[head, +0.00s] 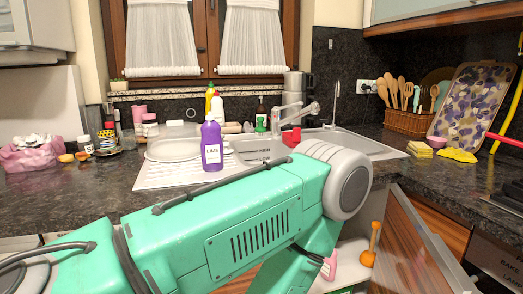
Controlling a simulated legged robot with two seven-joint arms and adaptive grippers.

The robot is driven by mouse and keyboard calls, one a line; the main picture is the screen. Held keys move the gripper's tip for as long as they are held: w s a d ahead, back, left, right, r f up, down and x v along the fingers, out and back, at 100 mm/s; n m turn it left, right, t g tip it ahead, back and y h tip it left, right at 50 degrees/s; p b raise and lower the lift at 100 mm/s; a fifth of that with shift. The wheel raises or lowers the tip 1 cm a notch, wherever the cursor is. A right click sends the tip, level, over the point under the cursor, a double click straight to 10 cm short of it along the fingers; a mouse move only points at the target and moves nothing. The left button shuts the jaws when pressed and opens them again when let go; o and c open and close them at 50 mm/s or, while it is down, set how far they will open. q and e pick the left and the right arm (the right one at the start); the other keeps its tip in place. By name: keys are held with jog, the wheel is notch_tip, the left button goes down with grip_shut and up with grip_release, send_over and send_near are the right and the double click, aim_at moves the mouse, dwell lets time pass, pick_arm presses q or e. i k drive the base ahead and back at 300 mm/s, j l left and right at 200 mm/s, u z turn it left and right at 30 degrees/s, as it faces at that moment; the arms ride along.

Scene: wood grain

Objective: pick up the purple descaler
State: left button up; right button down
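The forearm turns down toward the open cabinet below the counter. Neither gripper shows; the left one is hidden or out of frame. Nothing touches the purple bottle.
A cabinet door (425,235) hangs open at the lower right. A pink bottle (328,268) and an orange-handled item (371,243) are inside the cabinet. A pink bag (35,154) lies at the left.

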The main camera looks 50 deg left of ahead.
aim_at(211, 143)
jog(key=u, duration=2)
